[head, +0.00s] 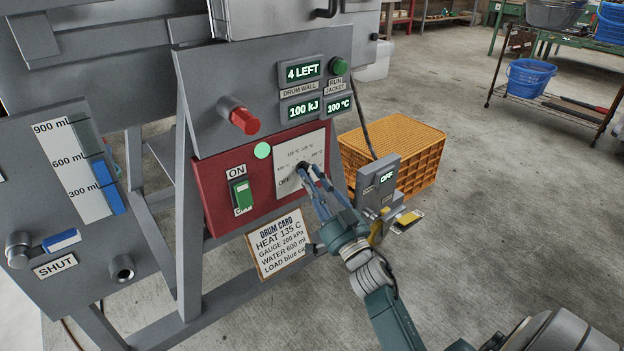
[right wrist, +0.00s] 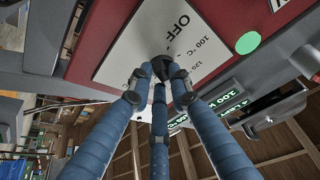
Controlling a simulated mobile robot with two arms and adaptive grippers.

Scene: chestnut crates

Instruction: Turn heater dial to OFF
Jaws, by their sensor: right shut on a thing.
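The heater dial (head: 301,169) is a small dark knob on a white plate (head: 318,145) marked with temperatures and OFF at the lower left. The plate is on the red panel (head: 222,205). My right gripper (head: 306,176) is closed around the dial with its blue fingers. In the right wrist view the black dial (right wrist: 163,64) sits between the fingertips, below the printed OFF. The fingers hide most of it, so I cannot tell where it points. My left gripper is not in view.
A green switch (head: 241,194) under ON and a lit green lamp (head: 263,150) are left of the plate. A red knob (head: 244,121) juts out above. A grey box (head: 377,182) reading OFF and an orange crate (head: 420,150) are to the right. A drum card (head: 278,244) hangs below.

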